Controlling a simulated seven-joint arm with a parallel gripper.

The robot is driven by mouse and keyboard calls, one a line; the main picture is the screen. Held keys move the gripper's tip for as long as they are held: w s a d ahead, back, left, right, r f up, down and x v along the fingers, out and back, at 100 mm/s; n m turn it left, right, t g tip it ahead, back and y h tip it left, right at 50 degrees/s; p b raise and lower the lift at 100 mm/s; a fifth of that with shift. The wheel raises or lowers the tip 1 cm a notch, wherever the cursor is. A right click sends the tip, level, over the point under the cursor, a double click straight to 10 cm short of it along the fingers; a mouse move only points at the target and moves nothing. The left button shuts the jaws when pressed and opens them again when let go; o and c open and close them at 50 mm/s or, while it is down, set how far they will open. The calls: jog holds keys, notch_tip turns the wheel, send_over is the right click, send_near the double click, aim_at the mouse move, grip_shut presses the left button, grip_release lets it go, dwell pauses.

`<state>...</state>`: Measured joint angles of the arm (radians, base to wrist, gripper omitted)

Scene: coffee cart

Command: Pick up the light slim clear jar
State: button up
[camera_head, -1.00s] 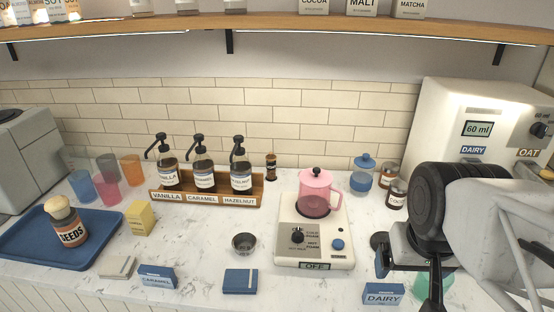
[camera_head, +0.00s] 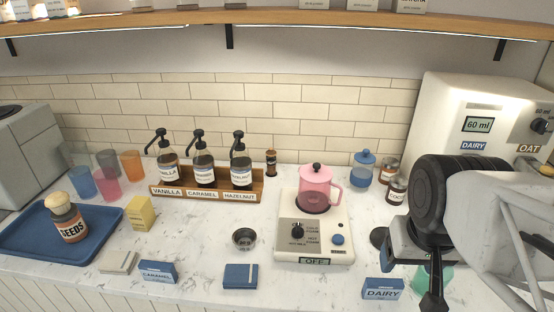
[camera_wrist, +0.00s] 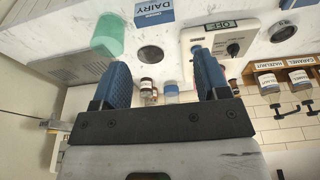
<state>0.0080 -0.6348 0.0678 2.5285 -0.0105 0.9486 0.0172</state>
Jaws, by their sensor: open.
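The closest match to the slim clear jar is a see-through, bluish jar with a blue lid (camera_head: 363,170). It stands upright at the back of the counter, right of the pink pot. In the wrist view this jar (camera_wrist: 172,95) appears inverted, between my fingers but well beyond them. My gripper (camera_wrist: 159,62) is open, with nothing between its blue fingers. In the head view my gripper (camera_head: 412,268) is at the front right, apart from the jar and nearer the front edge. My arm partly hides it there.
Two small brown-lidded jars (camera_head: 397,190) stand right of the jar. A white machine with the pink pot (camera_head: 315,190) is left. A green cup (camera_wrist: 108,35), a round dark disc (camera_head: 380,237) and the dairy box (camera_head: 383,290) are near my gripper. A large dispenser (camera_head: 470,110) stands behind.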

jog(key=w+v, duration=0.1)
jog(key=v, duration=0.4)
jog(key=w+a+r+m+g+y, duration=0.1)
jog(key=w+a+r+m+y, duration=0.15)
jog(key=w, duration=0.45)
jog(key=w+a+r+m+y, duration=0.1)
jog(key=w+a+r+m, duration=0.15)
jog(key=w, duration=0.45)
jog(key=w+a+m+g+y, duration=0.1)
jog(key=w+a+m+y, duration=0.4)
jog(key=w, duration=0.9)
jog(key=w+a+m+g+y, duration=0.1)
jog(key=w+a+m+y, duration=0.15)
jog(key=w+a, duration=0.7)
jog(key=w+a+f+m+y, duration=0.1)
jog(key=w+f+m, duration=0.15)
jog(key=w, duration=0.65)
jog(key=w+a+f+m+y, duration=0.1)
jog(key=w+f+m+y, duration=0.15)
jog(key=w, duration=0.75)
send_near(271, 164)
jog(key=shift+w+a+f+h, duration=0.15)
jog(key=shift+w+a+h, duration=0.1)
jog(key=shift+w+a, duration=0.3)
jog(key=shift+w+a+f+h, duration=0.2)
jog(key=shift+w+a, duration=0.25)
jog(key=shift+a, duration=0.2)
jog(key=shift+x, duration=1.3)
